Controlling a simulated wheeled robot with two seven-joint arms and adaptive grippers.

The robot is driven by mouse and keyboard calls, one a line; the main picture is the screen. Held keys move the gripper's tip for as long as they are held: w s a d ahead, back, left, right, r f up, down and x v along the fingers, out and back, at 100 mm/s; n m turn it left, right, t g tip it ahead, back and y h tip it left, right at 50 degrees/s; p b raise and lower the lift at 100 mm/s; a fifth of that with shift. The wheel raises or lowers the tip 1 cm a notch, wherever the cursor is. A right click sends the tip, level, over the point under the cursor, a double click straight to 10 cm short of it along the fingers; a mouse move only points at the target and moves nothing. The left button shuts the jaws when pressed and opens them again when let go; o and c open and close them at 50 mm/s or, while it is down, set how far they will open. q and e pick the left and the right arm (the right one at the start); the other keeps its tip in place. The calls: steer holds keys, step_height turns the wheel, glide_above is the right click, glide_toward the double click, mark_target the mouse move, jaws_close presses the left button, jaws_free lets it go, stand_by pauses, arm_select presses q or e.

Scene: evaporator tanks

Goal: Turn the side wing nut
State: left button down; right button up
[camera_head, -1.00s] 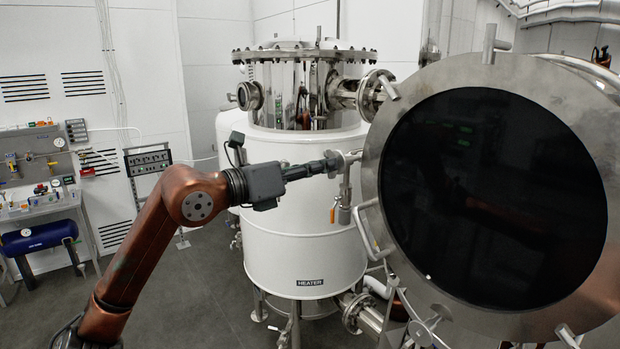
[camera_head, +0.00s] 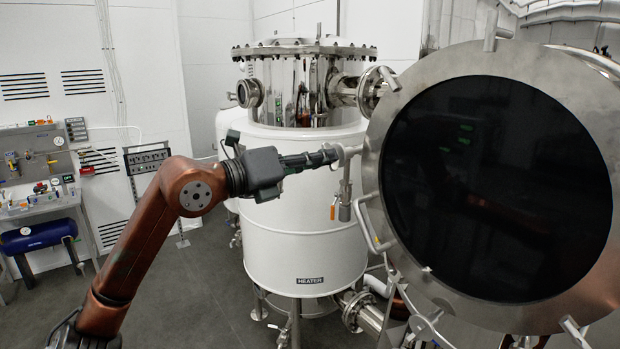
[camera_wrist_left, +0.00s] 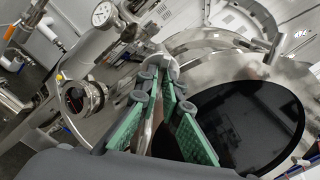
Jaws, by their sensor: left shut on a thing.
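The side wing nut (camera_head: 349,153) is a grey metal piece at the left rim of the big round door (camera_head: 372,150) with a dark window. My left gripper (camera_head: 333,155) reaches it from the left, with its fingers closed around it. The left wrist view shows the green-padded fingers (camera_wrist_left: 161,88) meeting the wing nut (camera_wrist_left: 166,68) at their tips, beside the round door (camera_wrist_left: 195,80). The fingers cover part of the wing nut, so its exact angle is hard to tell. My right gripper is not in view.
A white heater tank (camera_head: 300,235) with a shiny metal top stands behind the gripper. A valve with an orange handle (camera_head: 333,208) hangs just below the wing nut. A curved door handle (camera_head: 372,228) juts out at the lower left rim. A workbench (camera_head: 40,205) stands far left.

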arm_select(q)
steer(key=shift+n, duration=0.5)
steer(key=shift+n+b, duration=0.65)
steer(key=shift+n, duration=0.45)
steer(key=shift+n+b, duration=0.55)
steer(key=shift+n, duration=0.55)
